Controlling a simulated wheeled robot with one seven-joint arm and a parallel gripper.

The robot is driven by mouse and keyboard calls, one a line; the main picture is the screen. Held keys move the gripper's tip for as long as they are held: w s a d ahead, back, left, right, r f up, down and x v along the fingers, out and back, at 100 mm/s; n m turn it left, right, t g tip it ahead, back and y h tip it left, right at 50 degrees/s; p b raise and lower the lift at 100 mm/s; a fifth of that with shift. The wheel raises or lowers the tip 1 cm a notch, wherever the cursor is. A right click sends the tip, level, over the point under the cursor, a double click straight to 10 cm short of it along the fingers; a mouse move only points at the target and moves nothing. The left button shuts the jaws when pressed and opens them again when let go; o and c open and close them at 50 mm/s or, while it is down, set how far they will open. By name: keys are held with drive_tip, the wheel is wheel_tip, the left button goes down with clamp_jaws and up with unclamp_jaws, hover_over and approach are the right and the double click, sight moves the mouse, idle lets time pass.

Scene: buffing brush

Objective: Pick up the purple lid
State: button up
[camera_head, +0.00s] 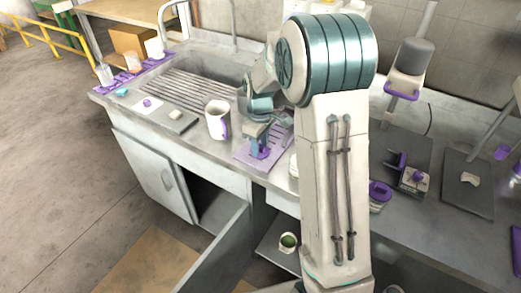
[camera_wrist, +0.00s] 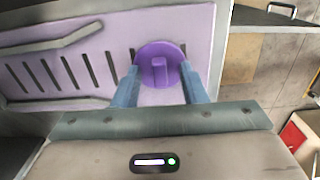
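The purple lid (camera_wrist: 160,52), round with a raised bar handle, shows in the wrist view over a lilac slotted tray (camera_wrist: 200,22). My gripper (camera_wrist: 160,86) is open, its two blue fingers apart on either side of the lid's handle and overlapping the lid's near edge. I see no clear contact; the height gap cannot be told. In the head view, my gripper (camera_head: 259,147) points down over the tray (camera_head: 284,134) on the counter beside the sink. The lid is hard to make out there, largely hidden by the fingers.
A white mug (camera_head: 217,119) with a purple handle stands close left of my gripper. The sink (camera_head: 195,80) lies behind it. A cabinet door (camera_head: 215,258) hangs open below. Dark boards with purple-fitted devices (camera_head: 412,180) occupy the right counter.

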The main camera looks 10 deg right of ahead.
clamp_jaws()
drive_tip(key=shift+r, duration=0.15)
drive_tip(key=shift+r, duration=0.2)
wheel_tip(320, 180, up, 4)
drive_tip(key=shift+f+b, duration=0.1)
drive_tip(key=shift+b, duration=0.3)
drive_tip(key=s+d+r+n+p, duration=0.6)
drive_tip(key=s+d+r+n, duration=0.2)
drive_tip(key=s+d+n, duration=0.1)
drive_tip(key=s+n, duration=0.1)
drive_tip(key=n, duration=0.1)
drive_tip(key=shift+s+n, duration=0.15)
drive_tip(key=shift+n, duration=0.15)
